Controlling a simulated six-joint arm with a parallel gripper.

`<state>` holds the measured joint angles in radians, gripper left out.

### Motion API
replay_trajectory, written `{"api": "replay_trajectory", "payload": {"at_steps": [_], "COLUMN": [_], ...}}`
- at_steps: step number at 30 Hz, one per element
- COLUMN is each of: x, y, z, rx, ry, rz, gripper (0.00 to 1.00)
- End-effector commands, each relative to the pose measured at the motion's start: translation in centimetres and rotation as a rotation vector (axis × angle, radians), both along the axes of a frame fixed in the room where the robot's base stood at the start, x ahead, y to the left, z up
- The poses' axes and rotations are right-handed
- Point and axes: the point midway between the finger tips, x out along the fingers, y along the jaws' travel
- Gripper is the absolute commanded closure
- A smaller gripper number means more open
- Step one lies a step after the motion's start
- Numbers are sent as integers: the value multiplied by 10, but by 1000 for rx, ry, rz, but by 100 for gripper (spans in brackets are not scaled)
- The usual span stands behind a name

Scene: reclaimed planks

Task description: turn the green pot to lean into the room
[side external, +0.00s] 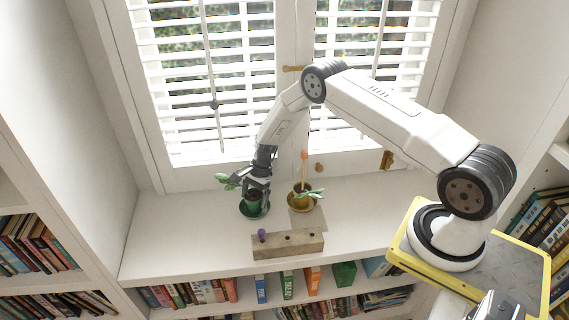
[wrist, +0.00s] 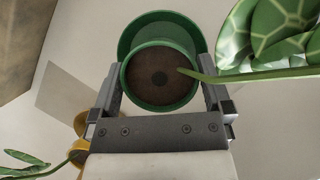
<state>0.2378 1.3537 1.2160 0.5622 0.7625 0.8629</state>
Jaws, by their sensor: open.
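The green pot (side external: 253,200) stands upright on a green saucer (side external: 253,213) on the white sill, below the left window. Its green leaves (side external: 229,181) lean out to the left in the side view. My gripper (side external: 257,187) reaches down over the pot from above. In the wrist view the round green pot (wrist: 160,104) with brown soil sits between the open fingers of my gripper (wrist: 160,80), one on each side. Its stem runs right to large patterned leaves (wrist: 278,35). I cannot tell whether the fingers touch the pot.
A yellow pot (side external: 297,200) with a small plant and an orange-topped stick (side external: 304,156) stands close on the right. A wooden block (side external: 288,244) with a purple knob (side external: 262,233) lies in front. Window and blinds rise behind. The sill's left part is clear.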

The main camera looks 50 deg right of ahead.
Motion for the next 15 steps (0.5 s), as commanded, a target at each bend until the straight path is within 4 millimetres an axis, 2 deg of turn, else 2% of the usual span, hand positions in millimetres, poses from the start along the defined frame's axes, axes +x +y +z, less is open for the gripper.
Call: {"api": "replay_trajectory", "payload": {"at_steps": [15], "x": [2], "y": [-23], "z": [54], "rx": [-1], "ry": [-4], "rz": [-2], "gripper": [0]}}
